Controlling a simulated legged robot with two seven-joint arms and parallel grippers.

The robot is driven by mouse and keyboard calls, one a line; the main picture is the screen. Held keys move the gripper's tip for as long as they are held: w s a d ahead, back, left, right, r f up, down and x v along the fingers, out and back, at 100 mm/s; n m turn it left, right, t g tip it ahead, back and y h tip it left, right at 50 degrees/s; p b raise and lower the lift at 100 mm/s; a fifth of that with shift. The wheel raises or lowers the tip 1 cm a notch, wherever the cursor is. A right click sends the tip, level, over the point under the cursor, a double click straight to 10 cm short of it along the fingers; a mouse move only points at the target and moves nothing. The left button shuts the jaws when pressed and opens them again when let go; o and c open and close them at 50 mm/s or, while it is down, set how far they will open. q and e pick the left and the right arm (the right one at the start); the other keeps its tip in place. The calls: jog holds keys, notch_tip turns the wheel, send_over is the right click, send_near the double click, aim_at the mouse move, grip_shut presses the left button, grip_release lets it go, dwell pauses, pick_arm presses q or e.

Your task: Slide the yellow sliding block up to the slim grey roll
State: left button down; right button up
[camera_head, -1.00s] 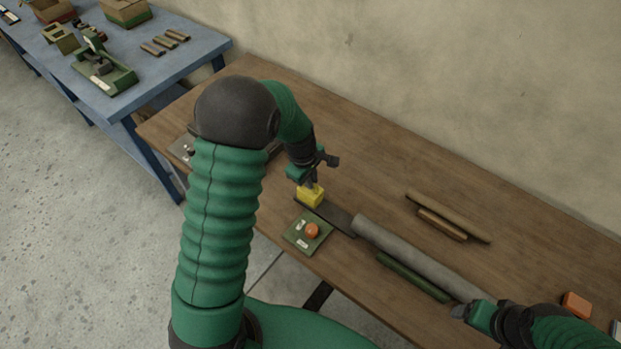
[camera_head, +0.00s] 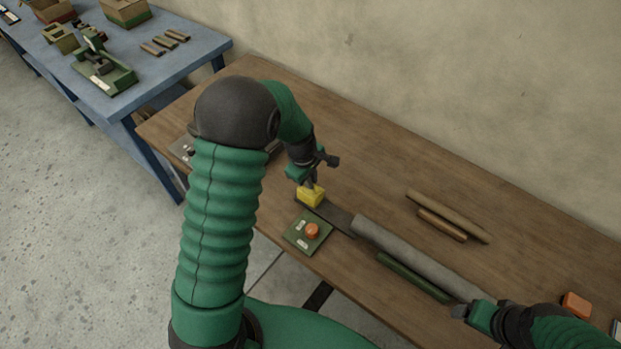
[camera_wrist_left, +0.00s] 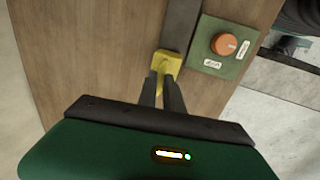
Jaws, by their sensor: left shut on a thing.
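The yellow sliding block (camera_head: 311,197) sits at the near-left end of a dark flat track (camera_head: 333,214) on the wooden table. My left gripper (camera_head: 312,184) is shut on the block from above; the left wrist view shows its fingers (camera_wrist_left: 163,92) on the yellow block (camera_wrist_left: 168,65). The slim grey roll (camera_head: 415,252) lies to the right, its left end at the far end of the track, with a gap between it and the block. My right gripper (camera_head: 474,312) is at the roll's right end; its fingers are too small and hidden to read.
A green plate with an orange knob (camera_head: 312,231) stands just in front of the track. A green bar (camera_head: 413,277) lies along the roll's near side. Two brown rolls (camera_head: 447,217) lie behind it. An orange block (camera_head: 575,305) sits at the right.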

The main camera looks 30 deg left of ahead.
pick_arm(q)
jog(key=d+p, duration=0.4)
jog(key=d, duration=0.8)
jog(key=shift+s+d+p, duration=0.35)
jog(key=shift+s+d, duration=0.05)
jog(key=c, duration=1.6)
grip_release()
jog(key=shift+c, duration=0.2)
jog(key=shift+o, duration=0.8)
